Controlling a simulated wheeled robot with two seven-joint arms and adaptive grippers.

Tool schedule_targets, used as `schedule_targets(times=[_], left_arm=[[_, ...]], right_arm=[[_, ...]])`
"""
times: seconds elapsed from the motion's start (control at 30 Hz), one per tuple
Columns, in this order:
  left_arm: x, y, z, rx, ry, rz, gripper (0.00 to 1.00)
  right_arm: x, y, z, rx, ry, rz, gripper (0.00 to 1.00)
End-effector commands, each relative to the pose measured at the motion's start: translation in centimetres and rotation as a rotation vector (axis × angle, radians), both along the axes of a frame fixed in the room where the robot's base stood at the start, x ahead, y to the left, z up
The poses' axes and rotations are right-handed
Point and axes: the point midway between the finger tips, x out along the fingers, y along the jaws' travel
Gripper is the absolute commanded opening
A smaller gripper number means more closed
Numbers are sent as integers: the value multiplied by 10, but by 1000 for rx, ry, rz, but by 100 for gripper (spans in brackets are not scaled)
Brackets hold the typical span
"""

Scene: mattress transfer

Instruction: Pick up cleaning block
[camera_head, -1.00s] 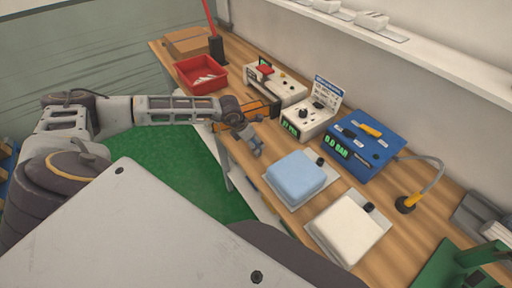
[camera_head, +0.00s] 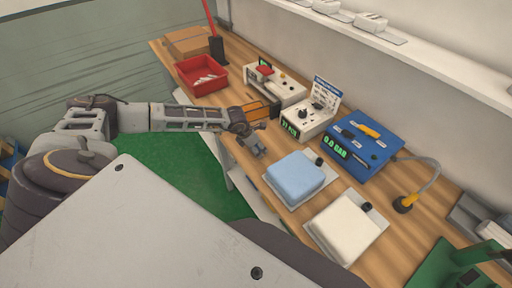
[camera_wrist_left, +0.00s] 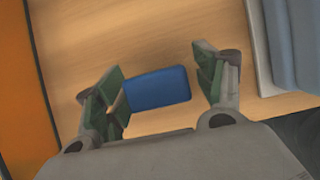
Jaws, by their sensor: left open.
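A dark blue block (camera_wrist_left: 158,88), which I take to be the cleaning block, lies on the wooden bench in the left wrist view. My left gripper (camera_wrist_left: 156,78) is open, with one green-padded finger on each side of the block. The left finger is close to the block's left end, and a gap shows at the right end. I cannot tell whether any finger touches it. In the head view my left gripper (camera_head: 257,145) is over the bench's front edge, left of the light blue pad (camera_head: 296,174). The block cannot be made out there. My right gripper is out of view.
An orange item (camera_head: 257,108) stands just behind my left gripper. A red bin (camera_head: 201,75) is farther left. A white device (camera_head: 308,119) and blue device (camera_head: 360,143) stand at the back. A white pad (camera_head: 345,226) lies to the right on its plate.

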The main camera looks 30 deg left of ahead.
Motion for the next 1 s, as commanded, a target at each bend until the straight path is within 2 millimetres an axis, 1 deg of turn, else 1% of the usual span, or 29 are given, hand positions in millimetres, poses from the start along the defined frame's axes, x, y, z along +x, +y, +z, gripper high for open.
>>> schedule_targets(times=[0.3, 0.37, 0.7, 1.0], left_arm=[[0, 0, 0, 0, 0, 0, 70], [0, 0, 0, 0, 0, 0, 63], [0, 0, 0, 1, 0, 0, 20], [0, 1, 2, 1, 0, 0, 19]], right_arm=[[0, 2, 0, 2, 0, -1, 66], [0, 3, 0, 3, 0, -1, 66], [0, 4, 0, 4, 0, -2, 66], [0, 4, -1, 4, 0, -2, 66]])
